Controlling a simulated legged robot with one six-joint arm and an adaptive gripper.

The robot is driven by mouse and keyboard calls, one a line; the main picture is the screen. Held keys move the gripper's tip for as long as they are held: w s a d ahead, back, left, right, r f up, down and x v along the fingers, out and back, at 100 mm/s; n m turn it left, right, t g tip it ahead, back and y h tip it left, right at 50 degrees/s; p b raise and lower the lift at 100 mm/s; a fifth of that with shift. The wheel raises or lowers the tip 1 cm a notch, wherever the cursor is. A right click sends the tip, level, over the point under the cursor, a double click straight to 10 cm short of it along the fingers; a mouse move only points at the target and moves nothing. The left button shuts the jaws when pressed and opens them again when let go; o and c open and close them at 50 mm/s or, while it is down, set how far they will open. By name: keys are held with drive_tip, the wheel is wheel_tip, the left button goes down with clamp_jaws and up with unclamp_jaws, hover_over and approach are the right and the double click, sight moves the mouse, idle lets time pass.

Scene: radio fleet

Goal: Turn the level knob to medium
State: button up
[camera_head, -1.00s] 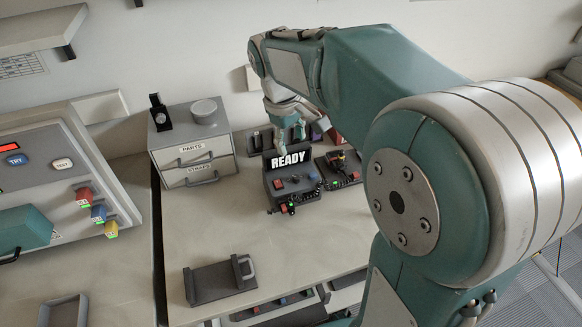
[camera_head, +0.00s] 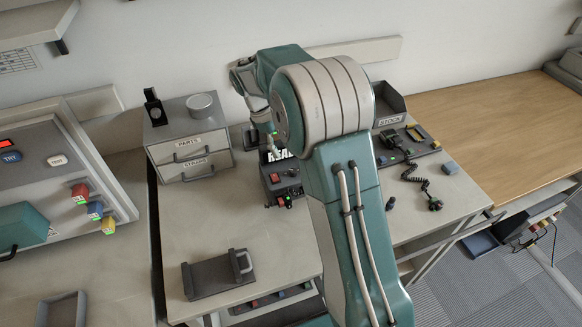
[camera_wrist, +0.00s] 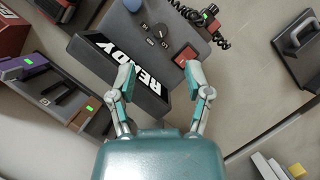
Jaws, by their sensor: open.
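A grey radio unit (camera_wrist: 163,45) with a raised READY display (camera_wrist: 125,72) lies below my gripper in the wrist view. Its panel carries a small round dial-like knob (camera_wrist: 160,30), a dark knob (camera_wrist: 133,4) at the picture's top edge and a red rocker switch (camera_wrist: 187,56). I cannot read which knob is the level knob or its setting. My gripper (camera_wrist: 158,68) is open and empty, its fingers on either side of the display, apart from the knobs. In the head view the radio (camera_head: 282,180) is partly hidden behind my arm.
A coiled cord (camera_wrist: 213,25) lies beside the radio. A drawer cabinet (camera_head: 190,150) stands left of it. A handled holder (camera_head: 218,275) sits at the bench front, with clear bench between. A stock bin (camera_head: 390,110) and more radio gear (camera_head: 405,150) are to the right.

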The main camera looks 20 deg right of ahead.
drive_tip(key=x, duration=0.8)
clamp_jaws()
